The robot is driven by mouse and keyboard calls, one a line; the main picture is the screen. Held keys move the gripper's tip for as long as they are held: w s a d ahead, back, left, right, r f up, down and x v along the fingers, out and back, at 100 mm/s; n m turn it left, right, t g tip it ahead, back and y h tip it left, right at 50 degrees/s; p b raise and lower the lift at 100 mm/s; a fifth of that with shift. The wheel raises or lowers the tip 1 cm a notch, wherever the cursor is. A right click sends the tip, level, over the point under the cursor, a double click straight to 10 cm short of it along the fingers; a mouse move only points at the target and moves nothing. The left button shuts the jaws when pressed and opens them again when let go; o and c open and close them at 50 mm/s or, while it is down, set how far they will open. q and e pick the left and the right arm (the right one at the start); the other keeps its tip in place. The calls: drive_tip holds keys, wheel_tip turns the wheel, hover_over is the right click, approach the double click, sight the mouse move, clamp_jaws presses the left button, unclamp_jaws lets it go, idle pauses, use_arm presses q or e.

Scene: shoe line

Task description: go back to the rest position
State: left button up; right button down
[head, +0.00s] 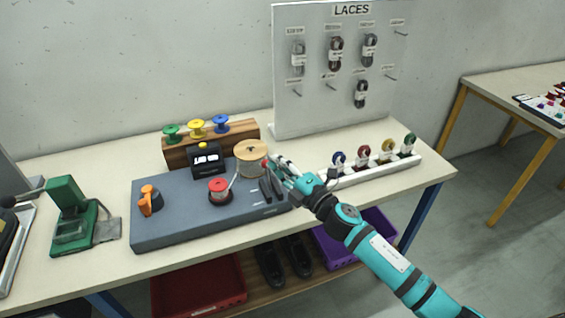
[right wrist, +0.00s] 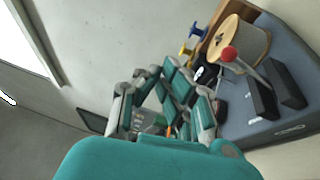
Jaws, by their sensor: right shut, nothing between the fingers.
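My right gripper (head: 276,167) reaches in from the lower right over the right end of the grey lace-machine base (head: 160,233). It is shut and empty, above the base near the wooden-topped spool (head: 251,153). In the right wrist view the gripper's teal fingers (right wrist: 165,95) are in the middle, with the spool (right wrist: 240,42) beyond them on the right. My left gripper is not in the head view.
A green press (head: 78,215) stands left. Behind are coloured spools (head: 197,127) and a laces board (head: 335,105). A white rack (head: 380,171) with several reels lies right. A red crate (head: 198,287) is below.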

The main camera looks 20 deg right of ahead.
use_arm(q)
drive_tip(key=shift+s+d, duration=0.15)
use_arm(e)
drive_tip(key=shift+s+r, duration=0.65)
drive_tip(key=shift+s, duration=0.3)
